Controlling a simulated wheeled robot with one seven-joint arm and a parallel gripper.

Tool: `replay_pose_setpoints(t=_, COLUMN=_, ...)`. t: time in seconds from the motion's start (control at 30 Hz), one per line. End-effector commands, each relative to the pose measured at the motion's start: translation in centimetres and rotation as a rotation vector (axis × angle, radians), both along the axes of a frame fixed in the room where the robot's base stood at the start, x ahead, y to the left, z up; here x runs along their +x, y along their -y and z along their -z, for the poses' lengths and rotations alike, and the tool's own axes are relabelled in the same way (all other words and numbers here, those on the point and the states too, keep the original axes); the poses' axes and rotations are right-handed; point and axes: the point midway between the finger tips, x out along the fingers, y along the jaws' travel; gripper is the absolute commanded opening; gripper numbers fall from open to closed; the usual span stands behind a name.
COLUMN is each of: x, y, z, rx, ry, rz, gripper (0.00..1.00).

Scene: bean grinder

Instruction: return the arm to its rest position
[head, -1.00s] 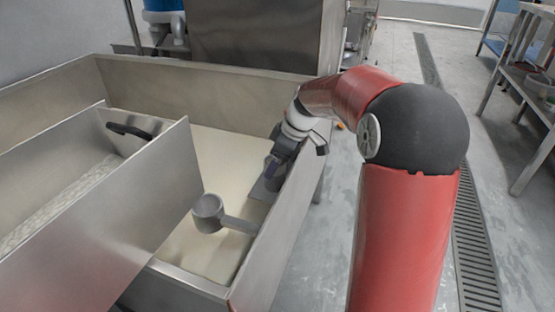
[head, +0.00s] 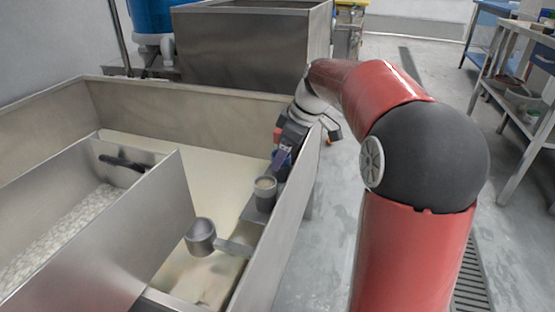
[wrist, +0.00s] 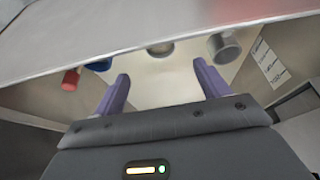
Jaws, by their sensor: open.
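My red arm with a black elbow reaches over the right wall of the steel bin (head: 285,235). My gripper (head: 284,160) is just inside that wall, above and behind a grey cup (head: 265,192). In the wrist view, the purple fingers of my gripper (wrist: 161,72) are spread apart with nothing between them. The cup stands clear of the fingers. Part of my gripper is hidden behind the arm and wrist in the head view.
A grey scoop (head: 201,236) with a long handle rests in the bin, left of the cup. A divider with a black handle (head: 124,163) encloses pale beans (head: 60,235). A shelf table (head: 520,100) stands at the right.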

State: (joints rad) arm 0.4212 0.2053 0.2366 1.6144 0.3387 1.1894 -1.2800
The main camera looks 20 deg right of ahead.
Motion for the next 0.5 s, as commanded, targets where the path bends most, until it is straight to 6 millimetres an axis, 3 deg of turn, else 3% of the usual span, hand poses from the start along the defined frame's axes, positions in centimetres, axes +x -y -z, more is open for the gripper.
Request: replay_pose_setpoints(t=0.5, x=-0.97, y=-0.29, z=-1.23, rx=-0.011, ry=-0.005, rz=0.026, gripper=0.75)
